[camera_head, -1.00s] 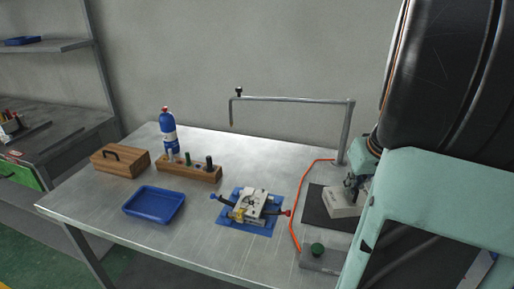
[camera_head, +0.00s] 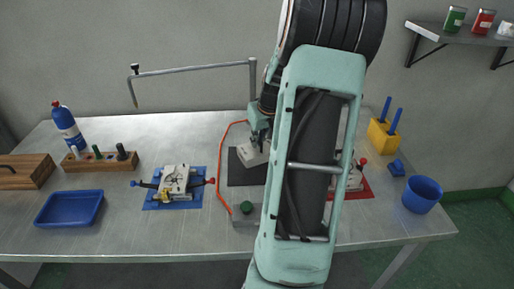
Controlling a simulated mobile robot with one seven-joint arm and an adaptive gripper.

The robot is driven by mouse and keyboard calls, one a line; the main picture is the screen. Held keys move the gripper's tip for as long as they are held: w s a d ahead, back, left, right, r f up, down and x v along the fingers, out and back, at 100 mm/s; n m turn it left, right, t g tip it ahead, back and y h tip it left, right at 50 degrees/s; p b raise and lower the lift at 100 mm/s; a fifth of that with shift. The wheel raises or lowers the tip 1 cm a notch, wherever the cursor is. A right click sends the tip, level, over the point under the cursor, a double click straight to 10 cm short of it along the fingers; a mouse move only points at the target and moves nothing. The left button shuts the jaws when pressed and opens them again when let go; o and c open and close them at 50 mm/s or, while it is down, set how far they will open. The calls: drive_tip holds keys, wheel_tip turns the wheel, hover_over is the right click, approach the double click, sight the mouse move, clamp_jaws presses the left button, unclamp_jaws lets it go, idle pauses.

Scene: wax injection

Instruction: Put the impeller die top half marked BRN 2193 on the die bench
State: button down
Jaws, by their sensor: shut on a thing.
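A pale grey die half (camera_head: 250,156) is at the near end of my arm's wrist, over the dark mat (camera_head: 240,179) on the metal bench (camera_head: 130,222). Any marking on it is too small to read. My gripper (camera_head: 261,143) is shut on this die half from above. I cannot tell whether the die half touches the mat. Another pale die (camera_head: 176,180), with clamps, lies on a blue mat (camera_head: 157,204) to the left. A further die (camera_head: 356,178) on a red mat (camera_head: 364,191) is partly hidden behind my arm.
A grey block with a green knob (camera_head: 246,208) and an orange hose (camera_head: 220,170) are near the dark mat. A metal gantry (camera_head: 190,69) stands behind. A blue tray (camera_head: 68,208) is left; a blue cup (camera_head: 422,195) and yellow holder (camera_head: 383,137) are right.

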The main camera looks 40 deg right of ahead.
sight(257, 148)
drive_tip(key=shift+w+d+f, duration=0.1)
drive_tip(key=shift+w, duration=0.1)
drive_tip(key=shift+d+f, duration=0.1)
drive_tip(key=shift+f, duration=1.55)
drive_tip(key=c, duration=2.5)
unclamp_jaws()
drive_tip(key=shift+f, duration=0.25)
drive_tip(key=shift+c, duration=0.2)
drive_tip(key=o, duration=0.4)
drive_tip(key=shift+r, duration=0.1)
drive_tip(key=shift+s+r, duration=0.1)
drive_tip(key=shift+r, duration=0.4)
drive_tip(key=v, duration=1.1)
drive_tip(key=shift+s, duration=0.15)
